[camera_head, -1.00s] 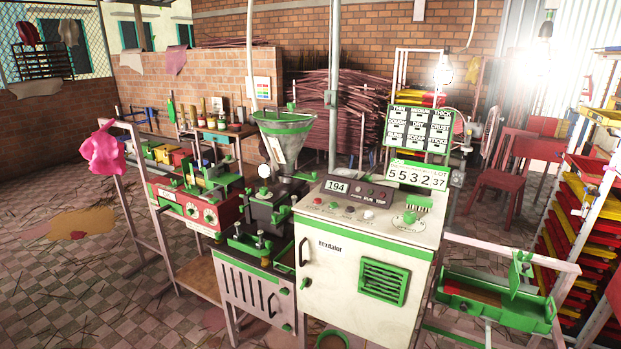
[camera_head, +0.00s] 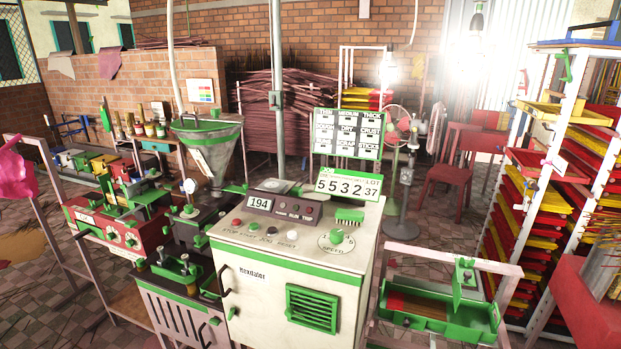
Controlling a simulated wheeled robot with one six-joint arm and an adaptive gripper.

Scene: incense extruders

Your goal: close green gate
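A green upright plate (camera_head: 464,281), which may be the gate, stands raised over a green trough (camera_head: 440,315) at the lower right. The trough rests on a pale pink frame and has a brown bed inside. Other green parts show on the machines, so I cannot tell for sure which one is the gate. The white and green extruder cabinet (camera_head: 290,270) stands left of the trough. My gripper is not in view.
A hopper (camera_head: 209,155) rises behind the cabinet. A red machine with dials (camera_head: 120,225) stands at left. Racks of yellow and red trays (camera_head: 540,200) stand at right. Fans and red chairs (camera_head: 455,165) are behind; some tiled floor shows between.

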